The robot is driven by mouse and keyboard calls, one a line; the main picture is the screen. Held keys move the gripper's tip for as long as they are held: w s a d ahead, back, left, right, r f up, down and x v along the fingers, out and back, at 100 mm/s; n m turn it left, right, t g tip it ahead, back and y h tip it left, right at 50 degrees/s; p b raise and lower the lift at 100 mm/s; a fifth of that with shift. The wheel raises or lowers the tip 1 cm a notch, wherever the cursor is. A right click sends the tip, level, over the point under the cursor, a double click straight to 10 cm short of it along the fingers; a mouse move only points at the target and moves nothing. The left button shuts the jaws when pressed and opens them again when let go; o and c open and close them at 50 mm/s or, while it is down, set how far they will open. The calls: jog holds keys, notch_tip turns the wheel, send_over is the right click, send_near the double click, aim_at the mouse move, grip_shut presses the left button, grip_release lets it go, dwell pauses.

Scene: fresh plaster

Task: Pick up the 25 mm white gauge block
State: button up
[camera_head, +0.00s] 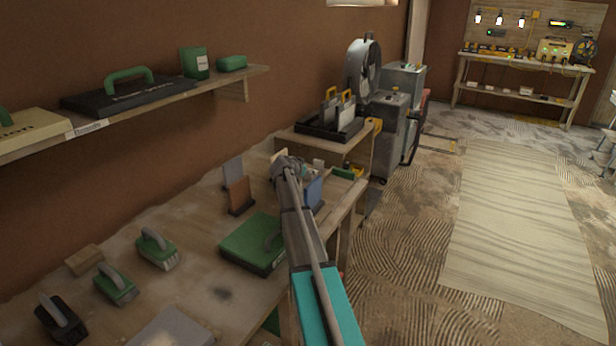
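My arm reaches from the bottom middle over the wooden workbench (190,215), and my gripper (284,167) is at its far end, over the back part of the bench. The fingers are too small and too covered by the arm to show whether they are open. A small pale block (318,165) is just right of my gripper; it may be the white gauge block, but its size cannot be read. A cream-coloured piece (279,156) shows right behind my gripper, partly hidden by it. I cannot tell whether my gripper touches either one.
Upright brown (238,195) and blue (313,192) panels stand close to my gripper. A green case (250,240) lies nearer, left of my arm. A black tray (325,135) stands behind. A shelf (140,108) hangs over the left side.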

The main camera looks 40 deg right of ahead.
jog(key=c, duration=1.1)
jog(key=shift+r, duration=0.15)
notch_tip(320, 180, up, 10)
jog(key=p, duration=1)
jog(key=shift+a, duration=0.1)
